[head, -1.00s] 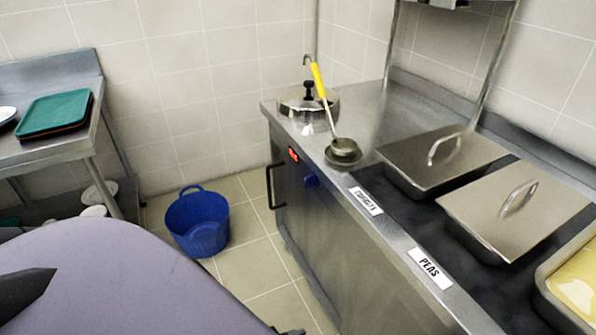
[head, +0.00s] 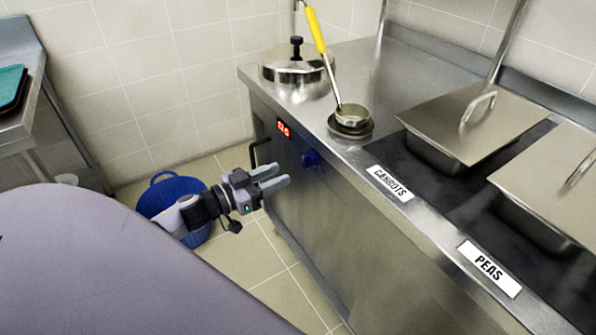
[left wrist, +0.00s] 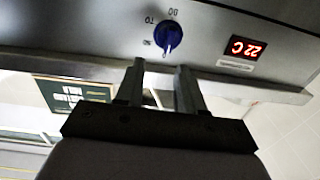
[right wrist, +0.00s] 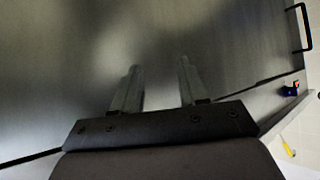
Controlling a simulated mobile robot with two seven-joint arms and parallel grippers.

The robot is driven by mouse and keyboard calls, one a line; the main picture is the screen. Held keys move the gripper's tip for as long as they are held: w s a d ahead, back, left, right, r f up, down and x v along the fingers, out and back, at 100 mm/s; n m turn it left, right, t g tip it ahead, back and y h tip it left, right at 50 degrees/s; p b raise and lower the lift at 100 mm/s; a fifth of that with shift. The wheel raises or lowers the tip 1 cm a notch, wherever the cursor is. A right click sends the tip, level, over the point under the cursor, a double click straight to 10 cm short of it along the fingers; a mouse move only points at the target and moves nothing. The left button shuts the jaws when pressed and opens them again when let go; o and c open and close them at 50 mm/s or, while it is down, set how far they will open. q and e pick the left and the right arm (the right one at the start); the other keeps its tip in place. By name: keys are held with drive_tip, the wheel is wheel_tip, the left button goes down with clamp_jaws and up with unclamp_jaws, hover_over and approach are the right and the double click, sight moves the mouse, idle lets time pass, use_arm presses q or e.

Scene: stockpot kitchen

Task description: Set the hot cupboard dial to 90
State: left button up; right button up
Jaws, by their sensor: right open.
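The blue hot cupboard dial (head: 311,159) sits on the steel front panel, to the right of the red display (head: 284,129). In the left wrist view the dial (left wrist: 168,36) shows a pale pointer mark towards the picture's bottom, with small markings beside it; the display (left wrist: 243,47) reads 22 C. My left gripper (head: 282,176) is open and empty, its fingers pointing at the panel a little short of the dial. My right gripper (right wrist: 157,78) is open and empty, facing the plain steel front; it is outside the head view.
A black handle (head: 258,152) sticks out from the cupboard's left end. A blue tub (head: 160,188) stands on the floor behind my left arm. On top are a lidded pot (head: 290,66), a ladle (head: 319,35), and lidded pans (head: 470,118).

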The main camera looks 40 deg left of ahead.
sight(303, 157)
use_arm(q)
drive_tip(key=shift+w+a+r+b+x, duration=0.1)
drive_tip(key=shift+a+r+x, duration=0.1)
drive_tip(key=shift+x, duration=1.05)
drive_tip(key=shift+w+a+r+b+x, duration=0.1)
drive_tip(key=shift+a+x, duration=0.15)
drive_tip(key=shift+x, duration=1)
drive_tip(key=shift+w+a+r+b+x, duration=0.1)
drive_tip(key=shift+a+x, duration=0.1)
drive_tip(key=shift+x, duration=1.05)
clamp_jaws()
